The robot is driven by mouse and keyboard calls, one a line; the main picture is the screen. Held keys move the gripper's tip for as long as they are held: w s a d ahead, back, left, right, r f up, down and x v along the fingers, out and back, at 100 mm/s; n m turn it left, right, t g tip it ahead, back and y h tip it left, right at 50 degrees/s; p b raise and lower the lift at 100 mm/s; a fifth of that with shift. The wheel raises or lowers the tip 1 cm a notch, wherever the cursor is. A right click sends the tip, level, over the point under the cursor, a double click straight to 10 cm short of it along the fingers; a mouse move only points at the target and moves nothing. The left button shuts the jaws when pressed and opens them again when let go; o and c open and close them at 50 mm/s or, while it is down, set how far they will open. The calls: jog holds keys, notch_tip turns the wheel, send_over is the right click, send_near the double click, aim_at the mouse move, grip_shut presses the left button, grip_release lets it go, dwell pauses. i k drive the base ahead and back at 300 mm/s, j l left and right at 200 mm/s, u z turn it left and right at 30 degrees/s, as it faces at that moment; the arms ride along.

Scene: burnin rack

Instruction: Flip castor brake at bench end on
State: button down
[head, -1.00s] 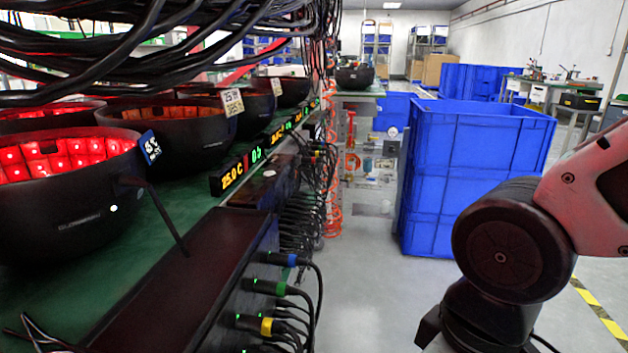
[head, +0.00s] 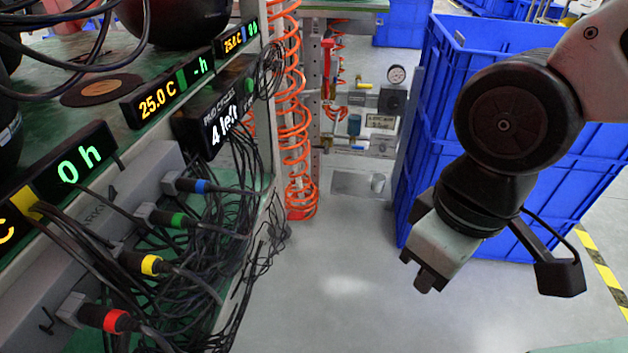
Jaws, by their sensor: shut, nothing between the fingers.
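The bench (head: 312,130) runs along the left, and its far end shows a metal upright. I cannot make out a castor or its brake for certain. My gripper (head: 424,287) points down in the right half of the head view, in front of the blue crates. Its fingers are shut and empty. It is well apart from the bench, over open floor.
Stacked blue crates (head: 490,120) stand right of the passage. Coiled orange hoses (head: 291,120) and dark cables (head: 225,215) hang along the bench side. A gauge (head: 397,74) sits on the far panel. The grey floor (head: 340,270) between is clear.

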aim_at(293, 215)
jog(key=i+l, duration=0.2)
jog(key=i, duration=0.3)
jog(key=i+l, duration=0.2)
jog(key=i, duration=0.25)
jog(key=u, duration=1.35)
